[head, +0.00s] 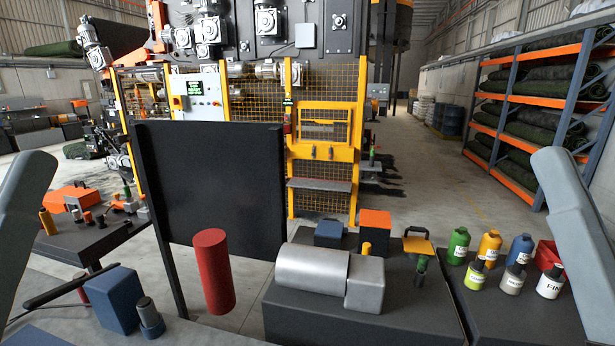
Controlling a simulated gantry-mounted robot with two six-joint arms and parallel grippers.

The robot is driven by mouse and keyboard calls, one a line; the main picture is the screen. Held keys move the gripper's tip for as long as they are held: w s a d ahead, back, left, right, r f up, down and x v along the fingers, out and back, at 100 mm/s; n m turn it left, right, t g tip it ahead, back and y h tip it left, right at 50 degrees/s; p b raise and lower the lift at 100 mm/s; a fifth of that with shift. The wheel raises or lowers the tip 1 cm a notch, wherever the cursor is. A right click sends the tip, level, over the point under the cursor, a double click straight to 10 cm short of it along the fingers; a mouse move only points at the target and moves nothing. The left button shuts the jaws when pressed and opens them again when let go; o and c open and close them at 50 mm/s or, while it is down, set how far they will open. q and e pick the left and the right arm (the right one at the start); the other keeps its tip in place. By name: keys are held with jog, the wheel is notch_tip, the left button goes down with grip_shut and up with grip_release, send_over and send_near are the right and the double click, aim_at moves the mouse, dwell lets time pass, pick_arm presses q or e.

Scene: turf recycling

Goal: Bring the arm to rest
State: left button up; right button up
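A grey link of my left arm (24,200) stands at the left edge and a grey link of my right arm (580,215) at the right edge. Both are raised and slanted, apart from the objects on the tables. Neither gripper shows in the head view, so I cannot see their fingers or whether they hold anything.
A dark table (300,318) bears a grey motor-like cylinder (312,268). Several bottles (490,245) stand at the right. A red cylinder (213,275) is upright before a black panel (215,180). A blue block (112,298) sits lower left. Open floor lies before the rack (545,100).

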notch_tip(320, 180, up, 31)
jog(key=p, duration=2.8)
jog(key=shift+w+r, duration=0.1)
